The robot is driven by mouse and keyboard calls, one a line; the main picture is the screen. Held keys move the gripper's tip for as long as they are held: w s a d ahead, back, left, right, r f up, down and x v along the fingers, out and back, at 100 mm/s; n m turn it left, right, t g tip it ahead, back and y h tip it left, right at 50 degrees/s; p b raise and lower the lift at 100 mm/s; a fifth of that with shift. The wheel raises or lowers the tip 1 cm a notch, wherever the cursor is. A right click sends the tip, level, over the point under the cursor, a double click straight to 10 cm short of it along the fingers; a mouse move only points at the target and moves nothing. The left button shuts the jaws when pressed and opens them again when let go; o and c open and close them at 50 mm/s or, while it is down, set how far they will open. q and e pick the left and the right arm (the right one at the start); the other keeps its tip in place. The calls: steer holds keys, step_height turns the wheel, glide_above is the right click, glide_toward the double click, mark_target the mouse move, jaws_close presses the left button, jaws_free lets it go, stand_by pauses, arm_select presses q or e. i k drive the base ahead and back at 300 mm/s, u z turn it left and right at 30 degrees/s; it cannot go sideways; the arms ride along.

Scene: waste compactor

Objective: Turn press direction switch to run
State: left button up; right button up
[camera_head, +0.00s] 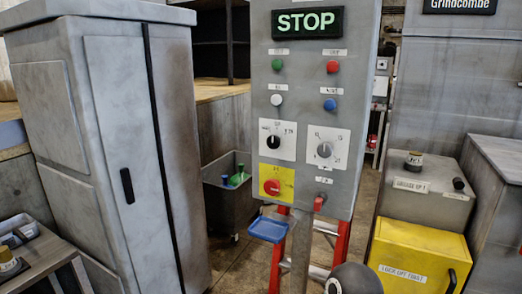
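A grey control panel (307,90) stands upright on a post in the middle of the head view. It carries two rotary switches on white plates: a black knob (272,141) on the left and a grey knob (324,150) on the right. Their labels are too small to read, so I cannot tell which is the press direction switch or its setting. Below the black knob is a red rotary knob (272,187) on a yellow plate. A lit display (307,23) at the top reads STOP in green. Neither of my grippers is in view.
Green, red, white and blue buttons sit above the knobs. A small blue tray (268,229) and red legs (340,243) are below the panel. A grey cabinet (120,140) stands left, a yellow box (418,258) right. A dark rounded shape (353,279) shows at the bottom edge.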

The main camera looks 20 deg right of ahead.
mark_target(273, 141)
steer(key=z, duration=0.2)
steer(key=i, duration=0.9)
steer(key=u, duration=0.1)
